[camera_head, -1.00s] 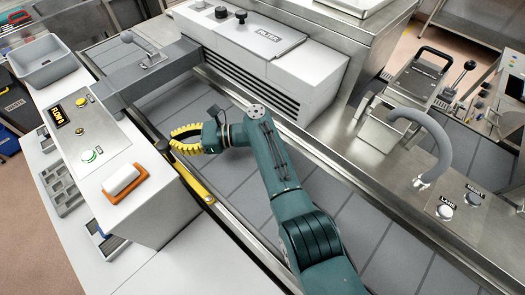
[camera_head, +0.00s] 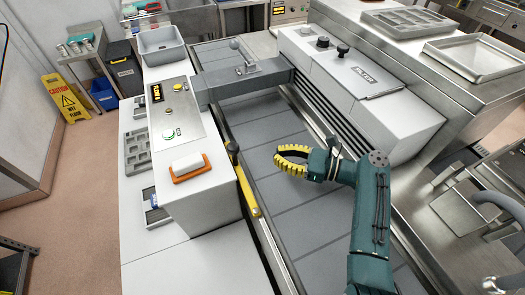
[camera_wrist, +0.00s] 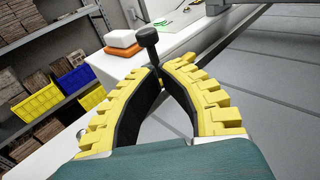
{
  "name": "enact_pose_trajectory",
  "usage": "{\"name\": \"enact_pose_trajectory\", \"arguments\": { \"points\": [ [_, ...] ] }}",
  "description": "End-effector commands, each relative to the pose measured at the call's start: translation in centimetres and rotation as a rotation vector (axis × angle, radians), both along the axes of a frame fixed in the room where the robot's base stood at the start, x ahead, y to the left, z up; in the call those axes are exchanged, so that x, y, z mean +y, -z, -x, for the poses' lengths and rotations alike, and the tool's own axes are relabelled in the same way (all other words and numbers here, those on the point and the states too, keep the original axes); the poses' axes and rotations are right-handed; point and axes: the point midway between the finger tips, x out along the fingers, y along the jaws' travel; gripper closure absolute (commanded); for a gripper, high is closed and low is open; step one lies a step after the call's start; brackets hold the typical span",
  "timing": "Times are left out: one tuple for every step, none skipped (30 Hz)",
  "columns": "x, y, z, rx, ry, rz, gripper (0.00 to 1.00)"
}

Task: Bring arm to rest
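My gripper (camera_head: 277,157) is above the grey conveyor bed (camera_head: 268,130), to the right of the white control housing. Its curved yellow fingers with black inner pads hold nothing. In the wrist view the two fingertips (camera_wrist: 161,72) lean close together with a narrow gap between them. My green arm reaches in from the lower right of the head view. A yellow lever (camera_head: 247,190) with a black knob (camera_head: 232,146) stands beside the bed, left of my gripper and apart from it. The knob (camera_wrist: 149,36) shows beyond the fingertips in the wrist view.
A white housing (camera_head: 200,212) with an orange-and-white block (camera_head: 189,168) and a green button (camera_head: 168,133) borders the bed's left. A filter unit (camera_head: 362,100) stands at right. A grey crossbar (camera_head: 243,80) spans the bed. A wet floor sign (camera_head: 63,98) stands far left.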

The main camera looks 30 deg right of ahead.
Motion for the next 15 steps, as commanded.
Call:
{"name": "enact_pose_trajectory", "arguments": {
  "points": [
    [-0.48,-0.05,0.48,0.000,0.001,0.000,1.00],
    [-0.67,-0.08,0.72,0.000,0.001,0.000,1.00],
    [-0.86,-0.10,0.94,-0.001,0.001,0.001,1.00],
    [-0.96,-0.12,1.05,-0.001,0.001,0.001,1.00],
    [-1.03,-0.14,1.13,-0.001,0.000,0.001,1.00],
    [-1.06,-0.15,1.19,-0.001,0.000,0.001,1.00],
    [-1.08,-0.15,1.20,-0.001,0.000,0.001,1.00],
    [-1.08,-0.15,1.21,-0.001,0.000,0.001,1.00],
    [-1.08,-0.14,1.20,-0.001,0.000,0.001,1.00],
    [-1.08,-0.14,1.20,-0.001,0.000,0.001,1.00],
    [-1.07,-0.14,1.20,-0.001,0.000,0.001,1.00],
    [-1.08,-0.14,1.19,-0.001,0.000,0.001,1.00],
    [-1.08,-0.14,1.19,-0.001,0.000,0.001,1.00],
    [-1.08,-0.14,1.19,-0.001,0.000,0.001,1.00],
    [-1.08,-0.14,1.19,-0.001,0.000,0.001,1.00]
  ]
}}
